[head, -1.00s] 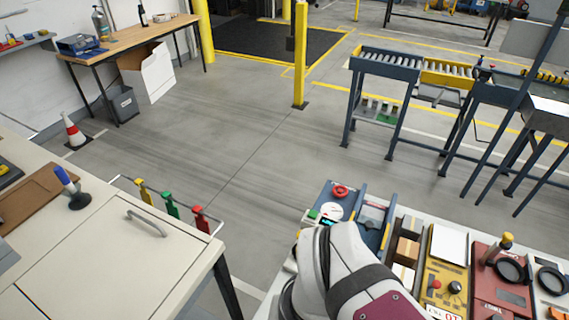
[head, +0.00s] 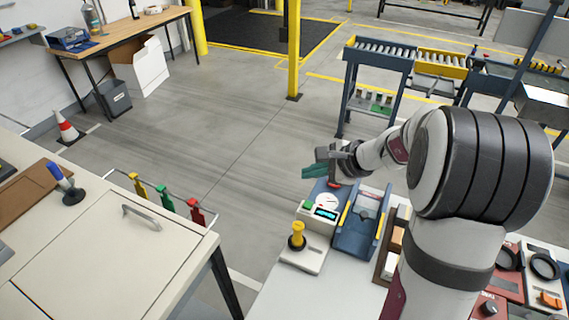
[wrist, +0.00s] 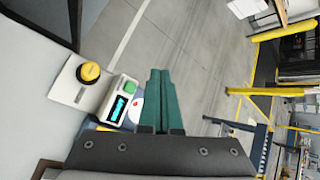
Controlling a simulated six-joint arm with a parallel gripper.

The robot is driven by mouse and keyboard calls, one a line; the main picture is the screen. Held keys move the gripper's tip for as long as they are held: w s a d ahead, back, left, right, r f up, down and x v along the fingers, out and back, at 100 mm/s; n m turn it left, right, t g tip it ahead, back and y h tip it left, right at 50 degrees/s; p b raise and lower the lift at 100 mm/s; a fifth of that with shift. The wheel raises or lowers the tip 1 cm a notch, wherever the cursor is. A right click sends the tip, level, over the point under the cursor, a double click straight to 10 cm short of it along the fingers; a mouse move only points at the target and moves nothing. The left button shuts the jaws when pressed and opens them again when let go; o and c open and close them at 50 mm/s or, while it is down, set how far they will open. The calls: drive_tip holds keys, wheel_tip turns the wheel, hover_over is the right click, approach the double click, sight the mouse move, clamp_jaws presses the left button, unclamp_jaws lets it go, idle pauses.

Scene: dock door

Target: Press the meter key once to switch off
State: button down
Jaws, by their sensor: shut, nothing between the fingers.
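The meter (head: 316,222) is a small pale box at the near table's far left corner, with a lit cyan display (head: 326,213) and a green key (head: 308,205) on top. In the wrist view the green key (wrist: 131,87) and the lit display (wrist: 117,108) lie just left of my fingers. My gripper (head: 306,172) has green fingers, shut and empty, pointing left in the head view. It is above and beyond the meter, apart from the key. In the wrist view the fingertips (wrist: 160,72) are side by side with floor behind them.
A yellow knob (head: 297,235) on a pale plate stands in front of the meter. A blue tray (head: 358,228) is to its right, and a round white gauge (head: 326,199) is behind it. My arm covers much of the table's right side. A bench (head: 110,260) stands left across a floor gap.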

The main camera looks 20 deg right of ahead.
drive_tip(key=shift+w+d+f+m, duration=0.15)
drive_tip(key=shift+w+d+m, duration=0.05)
drive_tip(key=shift+d, duration=0.25)
drive_tip(key=shift+w+d+f+m, duration=0.15)
drive_tip(key=shift+d+m, duration=0.05)
drive_tip(key=shift+d, duration=0.2)
drive_tip(key=shift+f, duration=0.1)
hover_over(312, 209)
drive_tip(key=shift+f, duration=4.3)
drive_tip(key=shift+f, duration=0.1)
drive_tip(key=shift+f, duration=0.3)
drive_tip(key=shift+f, duration=0.45)
drive_tip(key=shift+r, duration=0.9)
